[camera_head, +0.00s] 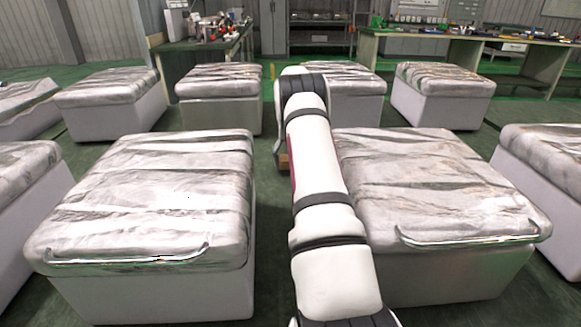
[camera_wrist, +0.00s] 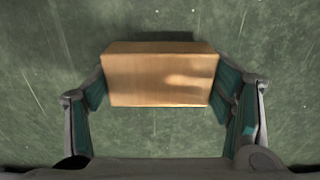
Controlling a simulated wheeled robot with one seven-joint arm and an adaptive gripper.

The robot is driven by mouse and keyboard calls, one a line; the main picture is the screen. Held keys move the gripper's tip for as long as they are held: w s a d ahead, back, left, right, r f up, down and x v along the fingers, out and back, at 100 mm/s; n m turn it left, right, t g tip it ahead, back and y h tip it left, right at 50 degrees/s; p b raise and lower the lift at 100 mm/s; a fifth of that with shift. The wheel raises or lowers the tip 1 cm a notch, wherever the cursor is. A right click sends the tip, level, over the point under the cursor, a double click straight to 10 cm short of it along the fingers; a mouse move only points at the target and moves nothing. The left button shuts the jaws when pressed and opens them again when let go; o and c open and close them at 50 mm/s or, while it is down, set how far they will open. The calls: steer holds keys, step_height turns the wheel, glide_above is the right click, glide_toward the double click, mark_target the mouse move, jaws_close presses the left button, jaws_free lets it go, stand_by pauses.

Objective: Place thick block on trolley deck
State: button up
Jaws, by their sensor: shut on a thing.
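A thick tan-brown block (camera_wrist: 160,80) fills the space between the fingers in the wrist view. My gripper (camera_wrist: 159,92) is shut on it, with a teal-padded finger at each end of the block. Green floor shows around and below the block; its height above the floor is hard to tell. In the head view, a small brown patch (camera_head: 283,160) that looks like the block shows beside my arm, between the covered units. My arm hides most of the gripper there. I cannot make out a trolley deck in either view.
Large white units with silvery wrinkled covers stand in rows, including one at left (camera_head: 160,185) and one at right (camera_head: 430,180), each with a front rail. Narrow green floor aisles run between them. Workbenches (camera_head: 455,37) stand at the back.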

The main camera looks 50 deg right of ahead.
steer(key=shift+f, duration=1.2)
steer(key=shift+f, duration=0.15)
steer(key=o, duration=1.2)
step_height(320, 180, up, 12)
steer(key=p, duration=0.3)
steer(key=shift+r, duration=0.2)
